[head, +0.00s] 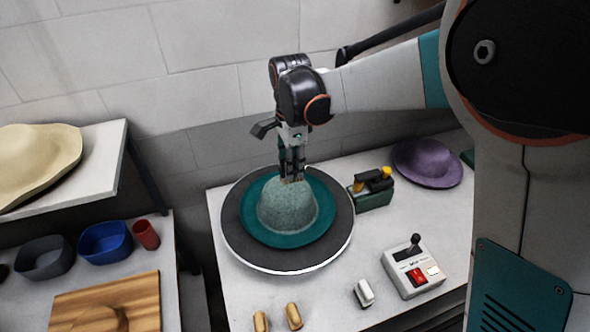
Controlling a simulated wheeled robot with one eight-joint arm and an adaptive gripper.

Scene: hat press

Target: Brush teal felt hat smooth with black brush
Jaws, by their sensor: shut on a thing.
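The teal felt hat (287,210) sits crown up on a round dark turntable (238,242) with a white rim. Its crown looks greyish and fuzzy, while the brim looks smoother and deeper teal. My gripper (292,168) points down over the top of the crown, shut on the black brush (291,178). The brush is mostly hidden by the fingers; a bit of tan bristle shows at its lower end. The bristles are at the crown's top and appear to touch it, though exact contact is hard to tell.
A green caddy (372,194) and a purple hat (428,162) stand right of the turntable. A control box (413,274) with red switch, a white-topped brush (364,292) and two tan-topped items (294,315) lie in front. Left are a straw hat, bowls and a wooden board (125,300).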

